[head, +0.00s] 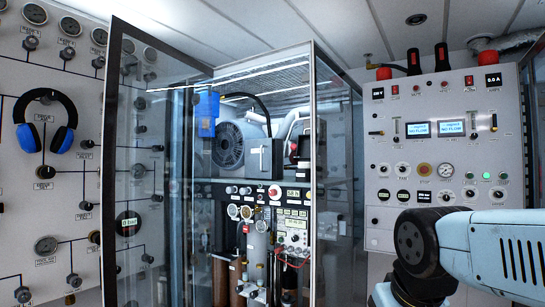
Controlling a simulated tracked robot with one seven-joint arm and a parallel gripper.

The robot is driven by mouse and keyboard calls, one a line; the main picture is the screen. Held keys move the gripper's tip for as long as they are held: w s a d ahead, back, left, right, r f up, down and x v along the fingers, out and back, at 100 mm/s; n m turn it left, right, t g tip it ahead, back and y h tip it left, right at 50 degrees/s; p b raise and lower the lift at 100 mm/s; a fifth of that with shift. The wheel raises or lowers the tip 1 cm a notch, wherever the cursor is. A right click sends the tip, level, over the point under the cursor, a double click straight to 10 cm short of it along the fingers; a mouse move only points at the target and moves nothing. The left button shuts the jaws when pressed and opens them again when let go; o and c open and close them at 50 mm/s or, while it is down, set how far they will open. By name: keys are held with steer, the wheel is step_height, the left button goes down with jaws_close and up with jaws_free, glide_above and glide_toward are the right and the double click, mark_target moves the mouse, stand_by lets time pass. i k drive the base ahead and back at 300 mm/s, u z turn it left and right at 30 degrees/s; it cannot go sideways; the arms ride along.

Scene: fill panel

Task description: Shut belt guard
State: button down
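A glass-walled cabinet (313,130) stands in the middle of the head view. A tall dark-framed glass door (108,160) stands swung open at its left. Inside is a machine with a round dark grilled cover (229,146), a blue box (207,113) to its left and a dark box (264,158) to its right. I cannot tell for sure which part is the belt guard. Part of my arm shows at the lower right, in front of the control panel. My gripper is out of view.
A grey control panel (378,205) with displays, gauges and a red stop button (424,169) stands on the right. A gauge wall (75,185) with blue-black ear defenders (43,124) is on the left. Gauges and cylinders fill the cabinet's lower part.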

mark_target(258, 152)
steer(key=z, duration=0.05)
steer(key=i, duration=1)
